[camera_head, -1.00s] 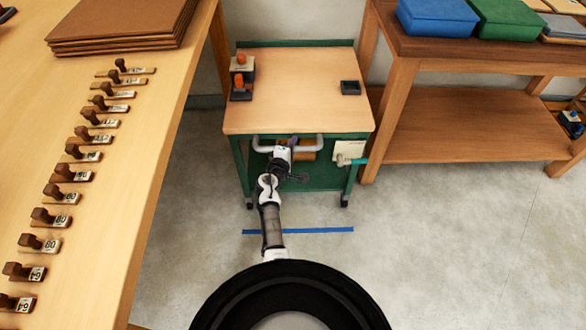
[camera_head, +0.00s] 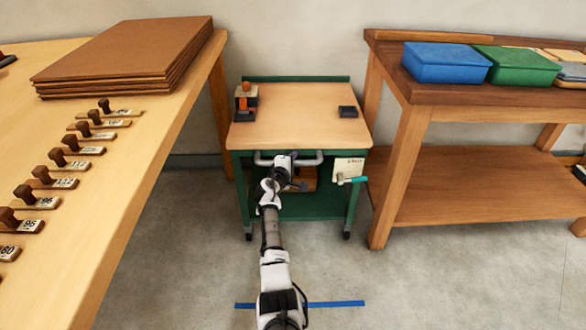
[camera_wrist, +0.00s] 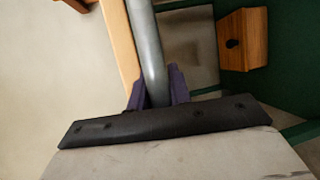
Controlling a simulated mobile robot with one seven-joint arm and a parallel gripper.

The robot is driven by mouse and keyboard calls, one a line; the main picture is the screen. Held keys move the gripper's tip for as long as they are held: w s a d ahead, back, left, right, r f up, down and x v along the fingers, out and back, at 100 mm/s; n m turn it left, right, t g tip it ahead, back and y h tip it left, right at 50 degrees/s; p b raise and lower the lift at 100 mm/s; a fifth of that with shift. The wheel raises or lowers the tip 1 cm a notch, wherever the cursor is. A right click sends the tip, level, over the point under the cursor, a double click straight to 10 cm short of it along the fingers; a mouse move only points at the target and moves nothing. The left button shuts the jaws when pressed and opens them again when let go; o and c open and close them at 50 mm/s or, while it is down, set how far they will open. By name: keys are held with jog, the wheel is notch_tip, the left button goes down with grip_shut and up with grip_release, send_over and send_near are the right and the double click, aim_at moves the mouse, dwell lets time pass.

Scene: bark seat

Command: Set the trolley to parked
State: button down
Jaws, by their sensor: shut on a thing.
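The trolley (camera_head: 285,143) has a green frame, a pale wooden top and small dark casters. It stands between the left table and the right bench, near the back wall. A grey handle bar (camera_head: 308,158) runs across its front; it also shows in the wrist view (camera_wrist: 147,45). My gripper (camera_wrist: 157,88) is shut on this bar, its purple fingers on either side. In the head view my gripper (camera_head: 288,160) hides part of the bar.
The floor in front is clear.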

jog(key=shift+w+r, duration=0.2)
jog(key=c, duration=1.6)
grip_release()
jog(key=shift+o, duration=0.2)
jog(key=p+v, duration=0.2)
jog(key=v, duration=1.2)
jog(key=shift+p, duration=0.35)
jog(key=shift+f, duration=0.1)
jog(key=shift+w, duration=0.1)
